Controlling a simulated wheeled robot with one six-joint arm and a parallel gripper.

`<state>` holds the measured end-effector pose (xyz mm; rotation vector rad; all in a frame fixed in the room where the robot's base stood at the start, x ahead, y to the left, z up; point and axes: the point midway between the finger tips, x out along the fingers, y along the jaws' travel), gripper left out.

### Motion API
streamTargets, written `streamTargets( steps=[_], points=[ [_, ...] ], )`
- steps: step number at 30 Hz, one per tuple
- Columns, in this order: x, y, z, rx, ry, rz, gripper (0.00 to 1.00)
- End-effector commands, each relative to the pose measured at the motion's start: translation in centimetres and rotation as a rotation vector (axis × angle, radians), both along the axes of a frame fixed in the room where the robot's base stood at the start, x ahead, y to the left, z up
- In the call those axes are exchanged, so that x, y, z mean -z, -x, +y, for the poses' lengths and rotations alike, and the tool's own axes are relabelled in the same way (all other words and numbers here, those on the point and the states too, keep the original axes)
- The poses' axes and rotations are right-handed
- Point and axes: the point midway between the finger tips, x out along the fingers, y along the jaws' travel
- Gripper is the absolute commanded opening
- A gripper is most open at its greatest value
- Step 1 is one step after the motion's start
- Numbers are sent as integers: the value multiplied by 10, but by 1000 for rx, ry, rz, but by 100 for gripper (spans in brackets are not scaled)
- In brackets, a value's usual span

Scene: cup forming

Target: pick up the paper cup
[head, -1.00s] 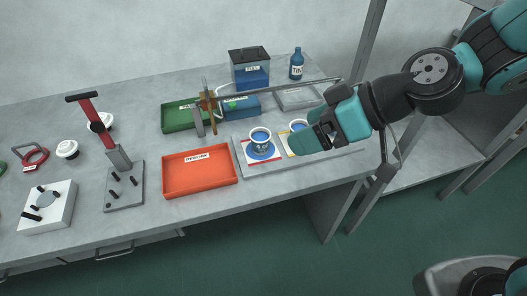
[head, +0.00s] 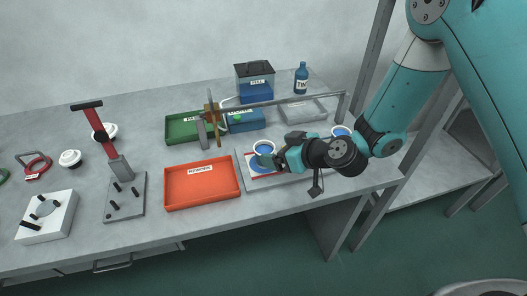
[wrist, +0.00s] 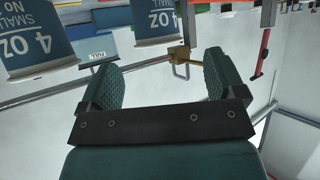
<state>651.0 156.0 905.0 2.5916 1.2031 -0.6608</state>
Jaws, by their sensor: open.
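In the wrist view the scene is upside down. My open fingers (wrist: 161,76) have nothing between them. A blue cup marked 4 OZ (wrist: 155,20) shows beyond them, and another cup (wrist: 38,42) is at upper left.
An orange bin (head: 202,184) sits left of the tray. A brown-and-grey fixture (head: 211,122) with a long bar stands behind, by green (head: 183,128) and blue bins. A blue bottle (head: 301,78) is at the back. A red-handled press (head: 110,150) is at left.

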Motion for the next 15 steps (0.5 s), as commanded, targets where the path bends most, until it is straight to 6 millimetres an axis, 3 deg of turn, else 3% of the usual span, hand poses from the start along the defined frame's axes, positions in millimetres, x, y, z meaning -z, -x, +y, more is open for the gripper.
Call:
streamTargets(
  steps=[15],
  points=[
    [25, -33, 37, -2, -1, 1, 89]
  ],
)
